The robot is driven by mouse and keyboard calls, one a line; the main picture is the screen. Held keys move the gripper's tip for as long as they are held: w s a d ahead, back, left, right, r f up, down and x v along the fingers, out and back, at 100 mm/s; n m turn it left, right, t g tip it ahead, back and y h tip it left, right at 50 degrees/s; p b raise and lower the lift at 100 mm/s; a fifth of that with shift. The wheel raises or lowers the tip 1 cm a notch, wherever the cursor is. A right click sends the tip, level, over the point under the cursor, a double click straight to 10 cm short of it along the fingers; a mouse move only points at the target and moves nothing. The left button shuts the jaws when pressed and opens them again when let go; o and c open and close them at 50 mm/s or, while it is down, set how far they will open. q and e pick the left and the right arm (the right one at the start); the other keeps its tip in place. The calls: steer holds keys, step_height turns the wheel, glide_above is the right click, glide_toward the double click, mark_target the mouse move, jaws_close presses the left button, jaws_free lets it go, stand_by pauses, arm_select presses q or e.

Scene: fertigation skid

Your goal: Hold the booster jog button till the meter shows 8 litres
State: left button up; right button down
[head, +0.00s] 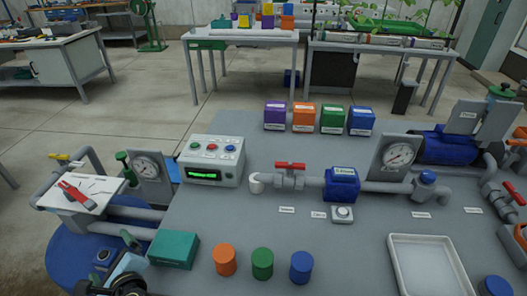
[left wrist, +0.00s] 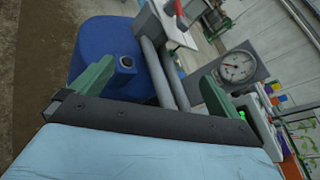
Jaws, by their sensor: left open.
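My left gripper (head: 110,265) is at the lower left of the head view, by the blue drum (head: 62,262). In the left wrist view its two green fingers (left wrist: 155,86) are spread wide with nothing between them. A small dark box with a round button (head: 103,256) sits on the drum; it also shows beyond the fingers in the left wrist view (left wrist: 125,63), apart from them. A pale control box (head: 212,160) has red, green and blue buttons and a lit green display, too small to read. A blue meter (head: 341,185) sits in the pipe. My right gripper is out of view.
A teal box (head: 174,249) and orange, green and blue cylinders stand along the front of the grey bench. A white tray (head: 430,265) lies at the right. A round gauge (head: 147,168) and a small shelf with a red-handled tool (head: 76,197) stand near the drum.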

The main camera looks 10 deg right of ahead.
arm_select(q)
steer(key=s+d+f+n+g+h, duration=0.1)
steer(key=s+f+n+g+h, duration=0.2)
steer(key=s+f, duration=0.45)
steer(key=s+d+f+n+g+h, duration=0.2)
steer(key=s+f+n, duration=0.35)
steer(key=f, duration=0.55)
steer(key=s+d+f+n+g+h, duration=0.1)
steer(key=s+f+n+g+h, duration=0.15)
steer(key=s+f+n, duration=0.45)
steer(key=s+f+n+g+h, duration=0.1)
steer(key=s+f+n+g, duration=0.2)
steer(key=s+f, duration=1.2)
steer(key=s+n, duration=0.1)
steer(key=s, duration=0.3)
steer(key=shift+n+h, duration=0.35)
steer(key=shift+s+a+f, duration=0.1)
steer(key=shift+c, duration=0.3)
